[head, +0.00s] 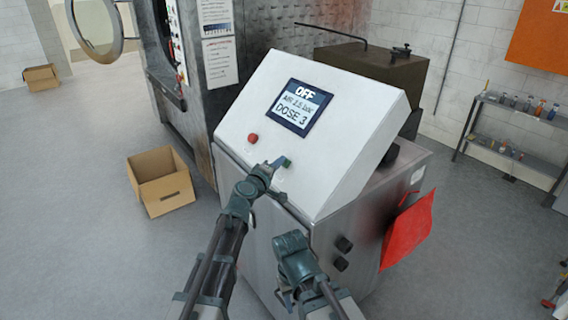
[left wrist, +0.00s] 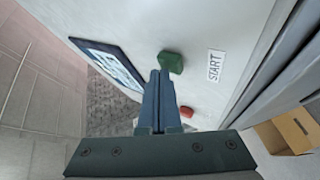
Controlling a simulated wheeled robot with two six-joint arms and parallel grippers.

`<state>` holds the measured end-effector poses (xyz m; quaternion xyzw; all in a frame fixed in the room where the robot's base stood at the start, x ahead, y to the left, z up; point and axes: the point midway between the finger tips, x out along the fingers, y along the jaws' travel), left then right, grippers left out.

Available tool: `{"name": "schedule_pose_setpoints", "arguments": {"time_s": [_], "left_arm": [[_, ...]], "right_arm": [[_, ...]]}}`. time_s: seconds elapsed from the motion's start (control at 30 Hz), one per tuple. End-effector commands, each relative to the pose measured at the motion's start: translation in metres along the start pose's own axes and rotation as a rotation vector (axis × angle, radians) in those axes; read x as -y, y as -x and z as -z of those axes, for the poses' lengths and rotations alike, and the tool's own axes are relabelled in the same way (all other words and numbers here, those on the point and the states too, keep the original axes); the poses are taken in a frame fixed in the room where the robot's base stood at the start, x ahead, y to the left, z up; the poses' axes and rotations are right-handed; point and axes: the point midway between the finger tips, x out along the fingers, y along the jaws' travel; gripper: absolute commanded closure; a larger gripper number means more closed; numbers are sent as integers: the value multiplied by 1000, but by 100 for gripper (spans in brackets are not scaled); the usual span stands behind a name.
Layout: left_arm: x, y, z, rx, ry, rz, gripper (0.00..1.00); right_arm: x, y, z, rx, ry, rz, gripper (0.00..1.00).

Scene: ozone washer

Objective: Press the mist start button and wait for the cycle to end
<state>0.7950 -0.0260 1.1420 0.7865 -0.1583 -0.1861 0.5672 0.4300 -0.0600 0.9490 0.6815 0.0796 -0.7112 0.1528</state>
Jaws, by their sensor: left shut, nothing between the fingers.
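The green start button (head: 288,162) is on the sloped white panel (head: 345,92) of the control cabinet. It also shows in the left wrist view (left wrist: 171,61), beside a START label (left wrist: 215,66). My left gripper (head: 278,163) is shut and empty, its fingertips right at the green button; I cannot tell whether they touch it. The display (head: 300,107) reads OFF, AIR about 2.5 bar and DOSE 3. A red button (head: 252,139) sits up and left of the green one. My right gripper (head: 288,299) hangs low before the cabinet; its fingers are mostly unclear.
A big metal washer (head: 165,60) with its round door (head: 95,25) swung open stands behind left. An open cardboard box (head: 162,182) lies on the floor left of the cabinet. A red sheet (head: 408,230) hangs on the cabinet's right side. A shelf of bottles (head: 515,125) stands far right.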

Motion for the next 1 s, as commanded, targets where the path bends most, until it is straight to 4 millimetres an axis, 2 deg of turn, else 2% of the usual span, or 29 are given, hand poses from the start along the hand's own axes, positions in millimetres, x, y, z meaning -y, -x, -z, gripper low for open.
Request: {"name": "schedule_pose_setpoints", "arguments": {"time_s": [0.7, 1.0], "left_arm": [[3, -4, -3, 1, 0, 0, 100], [-4, 3, 2, 1, 0, 0, 100]], "right_arm": [[0, -4, 0, 0, 0, 0, 50], [0, 4, 0, 0, 0, 0, 50]]}}
